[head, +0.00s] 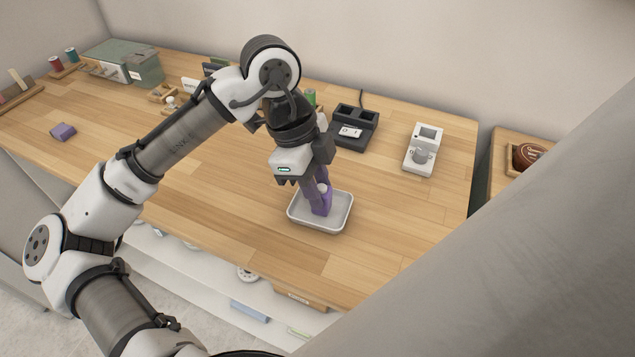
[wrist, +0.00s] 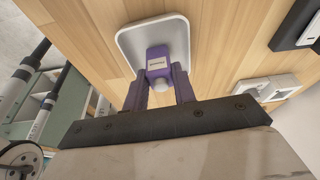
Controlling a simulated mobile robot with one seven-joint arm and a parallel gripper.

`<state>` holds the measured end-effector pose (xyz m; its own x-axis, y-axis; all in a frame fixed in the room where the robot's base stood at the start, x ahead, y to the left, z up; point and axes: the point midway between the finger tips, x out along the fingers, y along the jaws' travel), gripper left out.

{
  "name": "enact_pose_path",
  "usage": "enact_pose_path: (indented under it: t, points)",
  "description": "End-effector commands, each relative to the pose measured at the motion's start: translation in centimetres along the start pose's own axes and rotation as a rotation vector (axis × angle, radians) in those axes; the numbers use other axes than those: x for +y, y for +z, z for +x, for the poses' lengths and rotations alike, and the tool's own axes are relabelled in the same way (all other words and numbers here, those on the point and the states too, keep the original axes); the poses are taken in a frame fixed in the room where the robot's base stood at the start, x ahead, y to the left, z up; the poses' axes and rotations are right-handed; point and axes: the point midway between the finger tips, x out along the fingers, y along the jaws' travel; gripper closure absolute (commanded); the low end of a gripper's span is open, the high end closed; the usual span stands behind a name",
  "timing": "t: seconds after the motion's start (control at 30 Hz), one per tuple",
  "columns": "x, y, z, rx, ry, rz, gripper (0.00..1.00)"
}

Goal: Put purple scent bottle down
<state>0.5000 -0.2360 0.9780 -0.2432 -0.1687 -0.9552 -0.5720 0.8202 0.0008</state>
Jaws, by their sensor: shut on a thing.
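The purple scent bottle (head: 322,203) stands at the white tray (head: 338,226) on the wooden table in the head view. My gripper (head: 316,188) points down from above and its purple fingers are shut on the bottle's upper part. In the wrist view the bottle (wrist: 158,60) shows a pale label and a light round cap between my gripper's fingers (wrist: 160,88). The white tray (wrist: 128,42) lies behind it. The bottle looks roughly upright over the tray floor; I cannot tell whether its base touches it.
A black device (head: 355,128) and a white device (head: 423,150) stand on the table behind and right of the tray. A purple block (head: 63,132) lies far left, and grey-green boxes (head: 125,62) stand at the back. The table around the tray is clear.

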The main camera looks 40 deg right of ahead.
Motion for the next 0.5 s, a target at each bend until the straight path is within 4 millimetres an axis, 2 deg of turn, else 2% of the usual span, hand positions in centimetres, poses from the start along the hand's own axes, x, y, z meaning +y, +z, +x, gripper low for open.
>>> enact_pose_path:
  t: [0.37,0.4,0.5]
  points:
    - [0.0,0.11,0.45,0.001,0.0,0.001,0.96]
    - [0.0,0.11,0.41,0.0,0.0,0.001,0.71]
    - [0.0,0.1,0.38,0.0,0.0,0.001,0.58]
